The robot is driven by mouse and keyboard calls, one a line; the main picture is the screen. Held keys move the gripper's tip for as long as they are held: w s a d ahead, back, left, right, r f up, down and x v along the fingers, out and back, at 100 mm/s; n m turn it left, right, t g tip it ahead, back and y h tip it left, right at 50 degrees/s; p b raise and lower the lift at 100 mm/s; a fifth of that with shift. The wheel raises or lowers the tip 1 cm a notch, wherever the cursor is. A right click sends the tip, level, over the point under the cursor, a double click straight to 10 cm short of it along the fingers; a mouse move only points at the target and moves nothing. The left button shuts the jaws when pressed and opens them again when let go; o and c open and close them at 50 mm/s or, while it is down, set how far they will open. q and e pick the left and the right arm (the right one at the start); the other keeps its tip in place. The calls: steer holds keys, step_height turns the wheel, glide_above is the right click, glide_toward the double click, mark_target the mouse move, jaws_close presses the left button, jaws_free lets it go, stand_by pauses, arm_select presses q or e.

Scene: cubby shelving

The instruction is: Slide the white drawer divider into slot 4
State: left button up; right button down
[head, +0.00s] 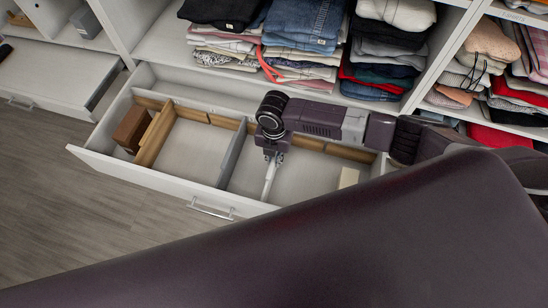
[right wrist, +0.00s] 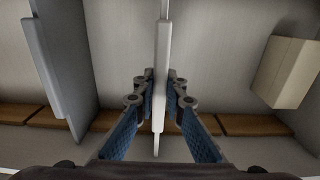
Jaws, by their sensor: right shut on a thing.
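The white divider (head: 269,183) is a thin light panel, held on edge over the open drawer (head: 140,172). It also shows in the right wrist view (right wrist: 162,50), standing between my fingers. My right gripper (head: 273,158) is shut on it, with a blue-padded finger on each side (right wrist: 160,82). A wooden slotted rail (head: 312,143) runs along the drawer's back. In the right wrist view the divider's near end lines up with a gap between rail blocks (right wrist: 106,121). I cannot tell whether it is seated, or the slot's number. My left gripper is out of view.
A grey divider (head: 232,153) and a wooden divider (head: 156,137) stand left of the white one. A brown box (head: 132,127) sits at the drawer's left end, a cream block (head: 348,177) at its right. Folded clothes (head: 303,22) fill the shelf above.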

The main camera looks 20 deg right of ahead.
steer(key=shift+f+b, duration=0.5)
steer(key=shift+f, duration=0.3)
steer(key=c, duration=1.9)
jaws_free()
step_height(320, 180, up, 12)
